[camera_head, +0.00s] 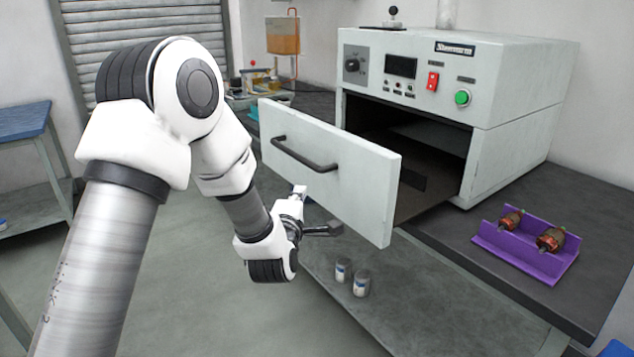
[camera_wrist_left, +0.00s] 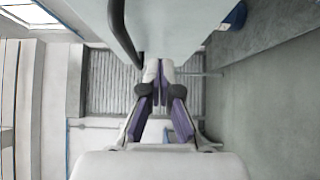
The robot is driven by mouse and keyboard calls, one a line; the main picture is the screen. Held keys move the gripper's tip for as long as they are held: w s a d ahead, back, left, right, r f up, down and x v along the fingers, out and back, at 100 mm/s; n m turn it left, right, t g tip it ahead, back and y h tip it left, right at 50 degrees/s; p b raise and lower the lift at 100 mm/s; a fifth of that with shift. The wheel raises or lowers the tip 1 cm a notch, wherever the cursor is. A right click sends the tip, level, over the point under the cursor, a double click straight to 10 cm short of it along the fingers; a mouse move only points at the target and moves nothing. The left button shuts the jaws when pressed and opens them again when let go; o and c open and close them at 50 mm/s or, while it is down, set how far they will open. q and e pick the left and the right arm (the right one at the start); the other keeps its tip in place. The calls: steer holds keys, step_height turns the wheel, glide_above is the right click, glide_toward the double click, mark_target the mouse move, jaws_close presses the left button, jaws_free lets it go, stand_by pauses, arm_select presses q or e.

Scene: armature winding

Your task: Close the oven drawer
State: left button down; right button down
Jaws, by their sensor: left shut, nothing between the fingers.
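The oven (camera_head: 450,100) is a white box on the dark bench. Its drawer (camera_head: 335,175) is pulled well out, with its front panel standing clear of the oven's dark opening. A dark bar handle (camera_head: 305,154) runs across the panel. My left gripper (camera_head: 325,229) is in front of the panel, below the handle, at the panel's lower edge. In the left wrist view its fingertips (camera_wrist_left: 160,70) are together with nothing between them, and the panel (camera_wrist_left: 185,25) and handle (camera_wrist_left: 124,35) are close by. Whether the gripper touches the panel cannot be told. My right gripper is not in view.
A purple holder (camera_head: 525,247) with two copper-wound armatures (camera_head: 550,240) sits on the bench (camera_head: 590,270) right of the oven. Two small cans (camera_head: 352,276) stand on the lower shelf beneath the drawer. A blue-topped table (camera_head: 22,120) is at the far left. Open floor lies between.

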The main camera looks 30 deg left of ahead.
mark_target(318, 181)
arm_select(q)
steer(key=w, duration=0.5)
steer(key=w+p, duration=0.1)
steer(key=w, duration=0.1)
steer(key=shift+w+d, duration=0.25)
steer(key=shift+d, duration=0.05)
steer(key=shift+a+f, duration=0.1)
steer(key=shift+w, duration=0.1)
